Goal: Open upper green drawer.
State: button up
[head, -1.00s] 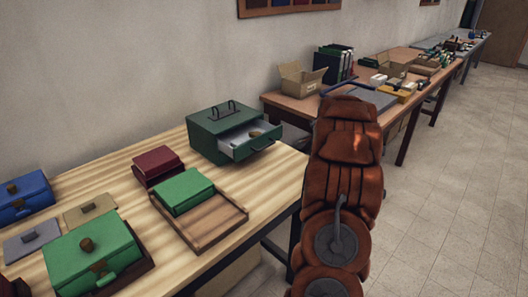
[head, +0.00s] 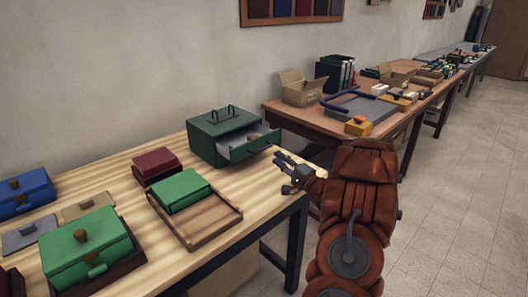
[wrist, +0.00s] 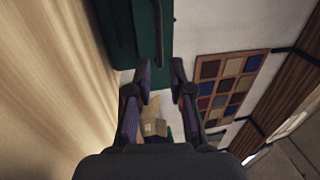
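A dark green drawer cabinet (head: 208,143) with a handle on its top stands at the back right of the near table. I cannot clearly tell whether this drawer is the upper one. My gripper (head: 281,172) is just to the right of and in front of the open drawer, apart from it. In the wrist view my gripper (wrist: 160,76) has its fingers apart with nothing between them; green cabinet surface (wrist: 142,30) and a dark handle show beyond.
The near table also holds a green box (head: 182,187) on a wooden tray (head: 215,222), a dark red box (head: 157,165), a larger green box (head: 85,255) and a blue box (head: 25,190). A second table (head: 285,115) with cartons and a blue-handled tray stands behind to the right.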

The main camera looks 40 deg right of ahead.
jog(key=shift+w+r, duration=0.2)
jog(key=shift+w, duration=1.1)
jog(key=shift+w+r, duration=0.25)
jog(key=shift+w, duration=1)
jog(key=shift+w+r, duration=0.2)
jog(key=shift+w, duration=1.1)
jog(key=shift+c, duration=0.2)
grip_shut()
jog(key=shift+p, duration=0.3)
